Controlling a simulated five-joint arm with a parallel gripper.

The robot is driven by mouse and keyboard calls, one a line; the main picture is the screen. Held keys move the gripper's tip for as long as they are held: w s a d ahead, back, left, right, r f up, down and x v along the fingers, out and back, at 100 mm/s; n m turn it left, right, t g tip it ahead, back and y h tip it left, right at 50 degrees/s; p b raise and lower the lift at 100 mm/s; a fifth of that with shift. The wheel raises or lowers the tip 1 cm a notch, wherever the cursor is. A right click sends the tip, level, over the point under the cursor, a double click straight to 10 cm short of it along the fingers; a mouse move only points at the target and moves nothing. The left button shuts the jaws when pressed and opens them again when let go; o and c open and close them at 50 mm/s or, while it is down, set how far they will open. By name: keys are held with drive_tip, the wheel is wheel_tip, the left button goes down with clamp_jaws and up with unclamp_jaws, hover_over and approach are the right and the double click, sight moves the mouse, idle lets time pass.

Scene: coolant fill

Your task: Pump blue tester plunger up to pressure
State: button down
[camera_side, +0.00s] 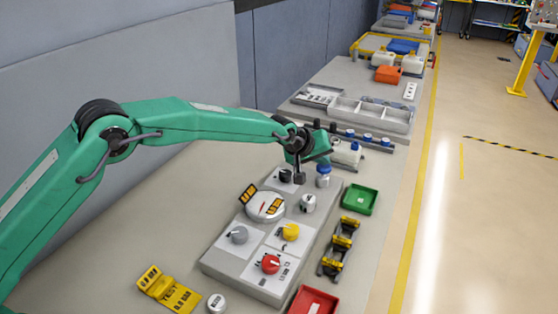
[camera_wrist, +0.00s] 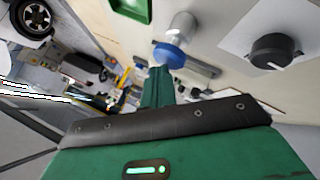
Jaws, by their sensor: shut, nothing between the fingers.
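The blue tester plunger (camera_side: 323,169) is a blue cap on a short silver body, standing at the far right corner of the grey tester panel (camera_side: 215,262). In the wrist view the blue cap (camera_wrist: 168,56) shows just beyond my fingertips, with the silver cylinder behind it. My gripper (camera_side: 323,159) is shut and empty, its tips right at the top of the blue cap. I cannot tell whether they touch it. The round white gauge (camera_side: 265,207) with a red needle sits on the panel to the left.
The panel also carries grey (camera_side: 239,234), yellow (camera_side: 291,232) and red (camera_side: 270,264) knobs and a black knob (camera_side: 286,175). A green tray (camera_side: 360,199), a black-and-yellow rack (camera_side: 338,248) and a red tray (camera_side: 314,301) lie to its right. A yellow tag (camera_side: 169,292) lies in front.

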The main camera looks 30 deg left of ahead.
sight(320, 167)
drive_tip(key=shift+f, duration=0.75)
idle(0.7)
drive_tip(key=shift+r, duration=1.85)
drive_tip(key=shift+r, duration=0.1)
drive_tip(key=shift+r, duration=2.4)
drive_tip(key=shift+a, duration=0.1)
